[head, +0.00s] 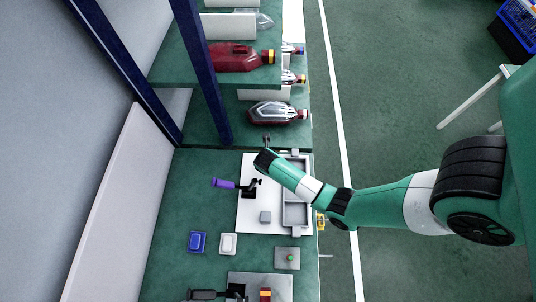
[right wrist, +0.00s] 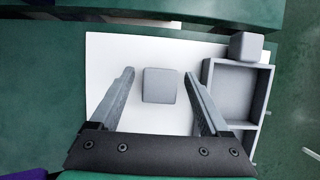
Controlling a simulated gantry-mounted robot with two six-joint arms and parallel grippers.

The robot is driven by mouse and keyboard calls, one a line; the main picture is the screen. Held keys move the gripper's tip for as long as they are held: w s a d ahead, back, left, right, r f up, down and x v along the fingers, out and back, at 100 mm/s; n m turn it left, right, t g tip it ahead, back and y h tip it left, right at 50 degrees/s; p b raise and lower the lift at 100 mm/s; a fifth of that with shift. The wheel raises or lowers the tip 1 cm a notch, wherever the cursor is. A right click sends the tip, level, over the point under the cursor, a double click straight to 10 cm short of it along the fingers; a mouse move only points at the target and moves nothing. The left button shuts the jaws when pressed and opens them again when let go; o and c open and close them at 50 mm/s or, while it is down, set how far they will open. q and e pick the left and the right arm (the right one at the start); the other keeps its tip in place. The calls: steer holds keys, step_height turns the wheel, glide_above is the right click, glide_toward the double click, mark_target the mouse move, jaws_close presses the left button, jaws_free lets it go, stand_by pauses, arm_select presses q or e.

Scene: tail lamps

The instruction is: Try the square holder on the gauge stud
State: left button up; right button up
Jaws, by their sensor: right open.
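A grey rounded square piece (right wrist: 160,85), which looks like the square holder, lies on a white board (head: 246,222). My right gripper (right wrist: 160,80) is open with one finger on each side of it, and gaps show on both sides. In the head view the end of my right arm covers this piece. A small grey plate with a green round stud (head: 290,258), which looks like the gauge stud, sits below the board's right part. My left gripper is not in view.
A grey compartment tray (head: 296,216) borders the board, with a grey block (right wrist: 245,46) at its far end. Blue (head: 198,242) and white (head: 228,243) square pieces lie below.

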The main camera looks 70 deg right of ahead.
steer(key=shift+r, duration=0.1)
jaws_close()
stand_by(0.3)
steer(key=shift+r, duration=0.3)
steer(key=p+v, duration=0.1)
steer(key=v, duration=0.1)
steer(key=d+p+v, duration=0.1)
steer(key=v, duration=0.1)
steer(key=shift+a+r+p, duration=0.1)
steer(key=shift+r+p, duration=0.15)
steer(key=shift+p, duration=0.15)
steer(key=s+a+r+p, duration=0.4)
steer(key=s+a+r, duration=0.4)
steer(key=s+a, duration=0.1)
steer(key=shift+s, duration=0.35)
